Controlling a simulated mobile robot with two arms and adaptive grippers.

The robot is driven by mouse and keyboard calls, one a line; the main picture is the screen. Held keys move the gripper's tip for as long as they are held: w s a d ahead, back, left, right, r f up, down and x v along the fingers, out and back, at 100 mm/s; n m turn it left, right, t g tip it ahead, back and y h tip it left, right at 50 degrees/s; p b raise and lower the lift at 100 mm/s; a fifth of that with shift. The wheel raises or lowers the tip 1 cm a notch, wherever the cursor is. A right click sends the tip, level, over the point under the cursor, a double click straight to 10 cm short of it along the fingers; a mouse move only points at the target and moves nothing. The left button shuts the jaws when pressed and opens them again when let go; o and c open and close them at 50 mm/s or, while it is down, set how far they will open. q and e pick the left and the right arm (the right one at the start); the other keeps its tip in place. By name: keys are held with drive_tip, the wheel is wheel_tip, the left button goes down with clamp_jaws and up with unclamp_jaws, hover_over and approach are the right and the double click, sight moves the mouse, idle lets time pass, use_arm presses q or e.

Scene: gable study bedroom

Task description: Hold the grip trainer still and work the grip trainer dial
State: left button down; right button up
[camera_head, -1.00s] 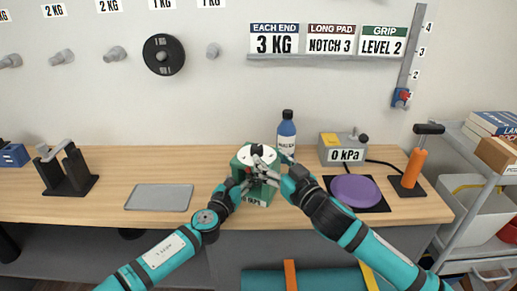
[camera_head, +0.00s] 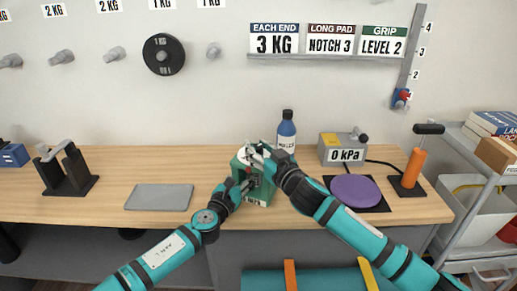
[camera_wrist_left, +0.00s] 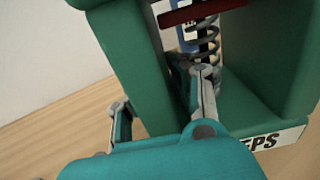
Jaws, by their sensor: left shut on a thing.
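The green grip trainer (camera_head: 269,192) stands on the wooden bench near its front edge. Its white dial with black marks (camera_head: 242,154) is on top, partly covered by my right gripper. My left gripper (camera_head: 246,184) is shut on the trainer's left side. In the left wrist view its fingers (camera_wrist_left: 163,92) straddle a green upright of the trainer (camera_wrist_left: 150,75), beside a coil spring (camera_wrist_left: 203,45) and a dark red bar (camera_wrist_left: 200,11). My right gripper (camera_head: 258,155) is at the dial from above; its finger opening is too small and hidden to read.
A blue bottle (camera_head: 286,132) stands close behind the trainer. A grey box reading 0 kPa (camera_head: 331,156) and a purple disc on a black mat (camera_head: 355,189) are right. A grey tray (camera_head: 159,197) lies left. A wall sign reads GRIP LEVEL 2 (camera_head: 384,40).

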clamp_jaws()
drive_tip(key=shift+a+m+h, duration=0.2)
drive_tip(key=shift+m+h, duration=0.1)
drive_tip(key=shift+s+a+m+t+h, duration=0.1)
drive_tip(key=shift+a+m+t+h, duration=0.05)
drive_tip(key=shift+m+t+h, duration=0.8)
drive_tip(key=m+h, duration=0.1)
drive_tip(key=h, duration=0.1)
drive_tip(key=shift+h, duration=0.35)
drive_tip(key=shift+d+m+t+h, duration=0.25)
drive_tip(key=shift+m+h, duration=0.5)
drive_tip(key=shift+h, duration=0.25)
drive_tip(key=o, duration=0.6)
unclamp_jaws()
